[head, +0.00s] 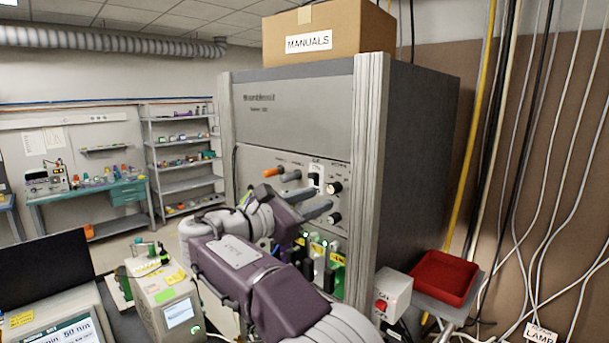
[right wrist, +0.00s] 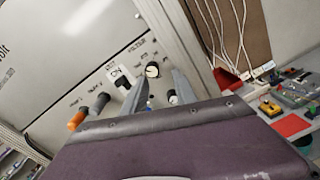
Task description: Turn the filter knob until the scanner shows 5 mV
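Two black knobs with pale caps, an upper one (head: 335,187) and a lower one (head: 334,218), sit on the grey front panel of a tall cabinet. My right gripper (head: 322,199) is open in front of the panel. In the right wrist view, the upper knob (right wrist: 152,70) shows between its fingertips, and the lower knob (right wrist: 173,97) is farther down by the right finger. I cannot tell contact. A screen (head: 75,334) at lower left reads "50 nm"; no mV reading is legible. My left gripper is out of view.
An orange-tipped lever (head: 273,172), a grey lever (head: 291,176) and a black switch (head: 315,180) are left of the upper knob. A small box with a screen (head: 178,312) stands lower left. A red tray (head: 444,277) is right of the cabinet.

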